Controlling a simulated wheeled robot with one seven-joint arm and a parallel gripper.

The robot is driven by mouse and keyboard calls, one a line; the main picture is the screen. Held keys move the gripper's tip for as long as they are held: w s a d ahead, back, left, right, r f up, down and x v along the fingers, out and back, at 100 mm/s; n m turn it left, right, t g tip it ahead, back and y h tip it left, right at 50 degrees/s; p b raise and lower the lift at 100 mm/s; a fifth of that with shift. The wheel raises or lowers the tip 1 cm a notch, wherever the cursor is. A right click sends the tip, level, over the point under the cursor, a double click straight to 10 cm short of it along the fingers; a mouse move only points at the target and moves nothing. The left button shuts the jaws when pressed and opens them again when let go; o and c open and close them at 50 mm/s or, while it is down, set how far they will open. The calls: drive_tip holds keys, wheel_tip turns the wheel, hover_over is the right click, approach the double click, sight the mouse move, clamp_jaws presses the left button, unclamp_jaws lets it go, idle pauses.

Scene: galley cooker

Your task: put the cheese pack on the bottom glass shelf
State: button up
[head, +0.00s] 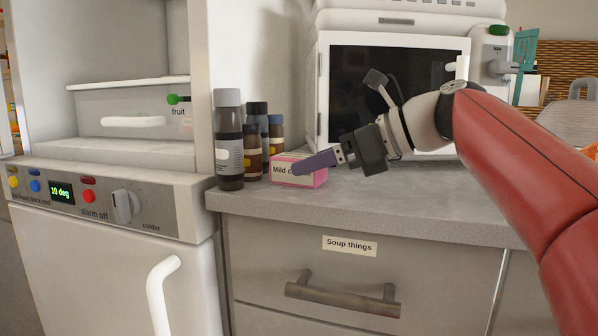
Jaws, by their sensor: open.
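The cheese pack (319,178) is a small pink box with a white label reading "Mild c…". It stands on the grey counter near the bottles, and part of its front is hidden behind a finger. My gripper (302,167) reaches in from the right, with its fingers over the pack in the picture. It is open, and the pack rests on the counter. I cannot tell whether a finger touches it. At left, the fridge compartment is open to view. Its lowest visible shelf (128,83) has a pale edge and lies above the fruit drawer (125,108).
Several dark bottles stand left of the pack, a tall white-capped bottle (229,140) nearest the fridge. A white oven (345,85) stands behind my gripper. The fridge's side wall (200,80) separates the counter from the shelf. The space above the shelf looks clear.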

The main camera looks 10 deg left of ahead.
sight(299, 156)
drive_tip(key=b+x, duration=0.1)
drive_tip(key=x, duration=0.3)
drive_tip(key=shift+w+a, duration=0.2)
drive_tip(key=c, duration=1.2)
wheel_tip(299, 156, up, 20)
drive_tip(key=p, duration=1.3)
drive_tip(key=shift+c, duration=0.2)
